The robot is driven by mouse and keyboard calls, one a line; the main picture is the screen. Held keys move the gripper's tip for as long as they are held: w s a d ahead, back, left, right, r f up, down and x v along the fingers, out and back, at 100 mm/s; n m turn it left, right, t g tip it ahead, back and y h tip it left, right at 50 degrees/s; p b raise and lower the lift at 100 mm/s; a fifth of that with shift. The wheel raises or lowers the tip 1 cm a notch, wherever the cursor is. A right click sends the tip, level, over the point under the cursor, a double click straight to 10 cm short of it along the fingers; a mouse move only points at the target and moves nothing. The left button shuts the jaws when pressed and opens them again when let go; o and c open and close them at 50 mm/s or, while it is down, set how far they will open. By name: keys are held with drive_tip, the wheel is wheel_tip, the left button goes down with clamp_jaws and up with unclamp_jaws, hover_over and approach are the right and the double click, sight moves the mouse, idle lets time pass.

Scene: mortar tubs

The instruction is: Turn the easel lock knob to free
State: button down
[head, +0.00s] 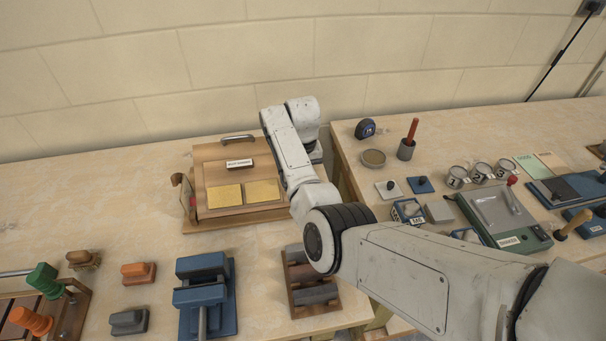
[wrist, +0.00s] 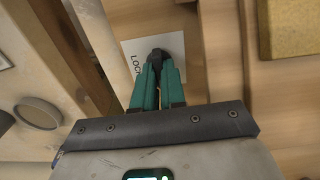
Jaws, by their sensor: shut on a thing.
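The easel (head: 213,173) is a wooden sloped board with a metal handle at its top, on the left table by the wall. In the wrist view my gripper (wrist: 157,72), with teal fingers, is shut on the dark lock knob (wrist: 158,55). The knob sits on a white label plate (wrist: 133,51) on the wood; the letters "LOC" show and the rest is covered. Whether the knob points to lock or free cannot be told. In the head view my arm hides the knob and gripper at the easel's right side.
Two yellow pads (head: 224,196) lie on the easel's face. A gap parts the left table from the right one, which holds a round tin (head: 374,158) and several tools.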

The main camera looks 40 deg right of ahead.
drive_tip(key=c, duration=1.2)
unclamp_jaws()
wheel_tip(320, 180, up, 11)
drive_tip(key=b, duration=0.1)
drive_tip(key=shift+f, duration=0.15)
